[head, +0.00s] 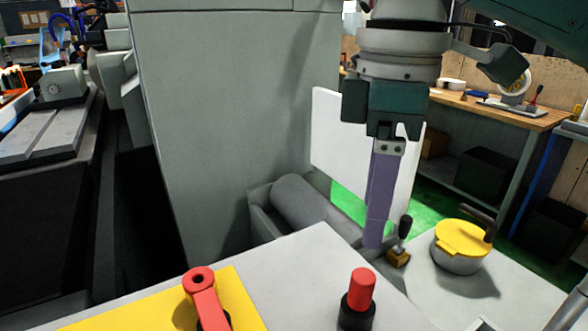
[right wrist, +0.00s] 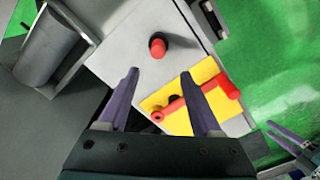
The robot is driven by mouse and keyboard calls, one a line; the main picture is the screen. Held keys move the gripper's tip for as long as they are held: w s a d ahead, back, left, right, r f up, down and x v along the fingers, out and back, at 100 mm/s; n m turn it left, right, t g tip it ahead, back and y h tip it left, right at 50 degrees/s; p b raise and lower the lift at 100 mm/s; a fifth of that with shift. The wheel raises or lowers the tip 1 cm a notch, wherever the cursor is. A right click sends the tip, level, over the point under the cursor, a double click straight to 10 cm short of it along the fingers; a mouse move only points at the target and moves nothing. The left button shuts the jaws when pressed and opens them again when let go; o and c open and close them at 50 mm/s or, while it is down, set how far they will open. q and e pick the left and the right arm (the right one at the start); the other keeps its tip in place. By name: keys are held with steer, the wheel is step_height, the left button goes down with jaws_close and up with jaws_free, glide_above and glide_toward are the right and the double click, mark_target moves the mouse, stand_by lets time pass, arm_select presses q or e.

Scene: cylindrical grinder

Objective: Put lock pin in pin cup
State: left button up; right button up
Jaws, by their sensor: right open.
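A red-topped pin (head: 361,289), which looks like the lock pin, stands upright in a black round base on the light grey bench top. It also shows in the right wrist view (right wrist: 157,46). I cannot tell whether that black base is the pin cup; no other clear cup shows. My right gripper (head: 372,243) points down, open and empty, above and beyond the pin in the head view. In the right wrist view its fingertips (right wrist: 160,73) are apart, with the pin ahead of the gap. My left gripper (right wrist: 270,129) shows only in the right wrist view, its fingers apart.
A yellow plate (head: 152,305) with a red lever (head: 204,295) lies left of the pin. A yellow-lidded pot (head: 462,243) and a small black-handled brass block (head: 399,253) stand to the right. A grey machine housing (head: 225,110) rises behind.

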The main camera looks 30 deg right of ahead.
steer(key=s+a+f+m+t+y, duration=0.2)
steer(key=s+a+f+y, duration=0.1)
steer(key=s+a+f, duration=0.55)
steer(key=s+d+f+m+t+h, duration=0.1)
steer(key=s+d+f+m+h, duration=0.1)
steer(key=s+d+m, duration=0.4)
steer(key=shift+s+h, duration=0.5)
steer(key=shift+s, duration=0.2)
steer(key=shift+a+f, duration=0.1)
